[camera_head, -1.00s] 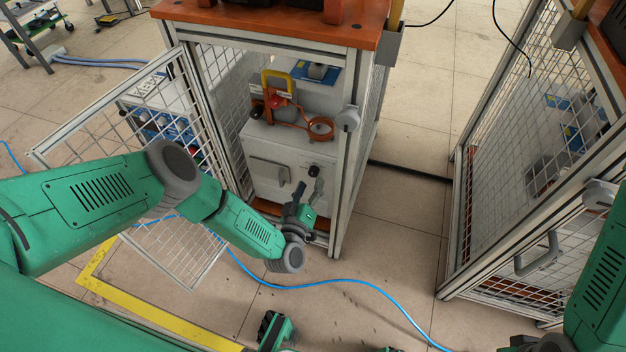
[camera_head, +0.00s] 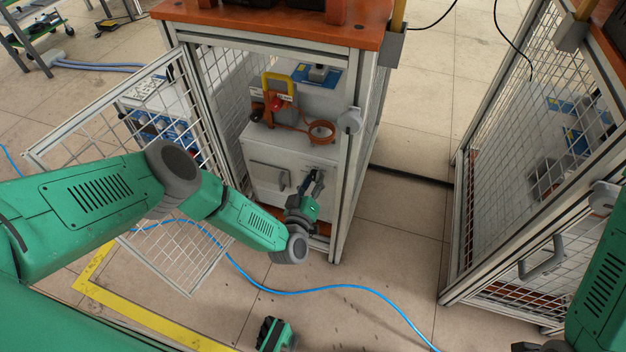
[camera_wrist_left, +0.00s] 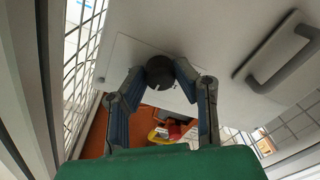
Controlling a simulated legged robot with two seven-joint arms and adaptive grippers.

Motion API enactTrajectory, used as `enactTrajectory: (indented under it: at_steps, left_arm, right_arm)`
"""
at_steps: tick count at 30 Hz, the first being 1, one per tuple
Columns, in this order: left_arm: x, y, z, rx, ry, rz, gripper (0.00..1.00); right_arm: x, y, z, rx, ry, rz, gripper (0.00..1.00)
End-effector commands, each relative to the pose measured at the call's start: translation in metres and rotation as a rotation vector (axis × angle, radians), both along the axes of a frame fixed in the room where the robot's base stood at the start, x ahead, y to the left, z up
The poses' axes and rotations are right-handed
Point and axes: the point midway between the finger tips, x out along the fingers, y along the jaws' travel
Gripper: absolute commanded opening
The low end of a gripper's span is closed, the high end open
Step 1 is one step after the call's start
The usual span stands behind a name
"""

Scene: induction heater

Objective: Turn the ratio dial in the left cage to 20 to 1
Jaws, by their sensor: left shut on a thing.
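The left cage (camera_head: 341,205) stands open and holds a pale grey box. The ratio dial (camera_wrist_left: 159,72) is a dark round knob on the box's front face, seen in the left wrist view. My left gripper (camera_head: 315,180) reaches through the open front to the right part of that face. In the left wrist view the fingers of my left gripper (camera_wrist_left: 160,70) are closed on the dial, one fingertip at each side. In the head view the fingers cover the dial. I cannot read its setting or any scale.
The open mesh door (camera_head: 170,240) stands left, behind my left arm. A second mesh cage (camera_head: 540,180) is at the right. A blue cable (camera_head: 330,288) crosses the floor.

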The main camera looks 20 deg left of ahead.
Motion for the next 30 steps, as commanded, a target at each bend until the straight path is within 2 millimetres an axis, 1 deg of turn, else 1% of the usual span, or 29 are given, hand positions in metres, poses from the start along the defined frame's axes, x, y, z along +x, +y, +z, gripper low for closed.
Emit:
enactTrajectory:
  at_steps: [8, 24, 30]
  left_arm:
    - [0.0005, -0.0002, 0.0003, 0.106, -0.005, -0.001, 0.00]
    - [0.0004, -0.0002, -0.0004, 0.546, -0.020, -0.001, 0.00]
    - [0.0000, 0.0001, -0.0011, 0.672, -0.023, 0.000, 0.00]
  right_arm:
    - [0.0000, 0.0000, 0.0014, 0.000, 0.000, 0.000, 0.00]
    - [0.0000, 0.0000, 0.0040, 0.000, 0.000, 0.000, 0.00]
    - [0.0000, 0.0000, 0.0040, 0.000, 0.000, 0.000, 0.00]
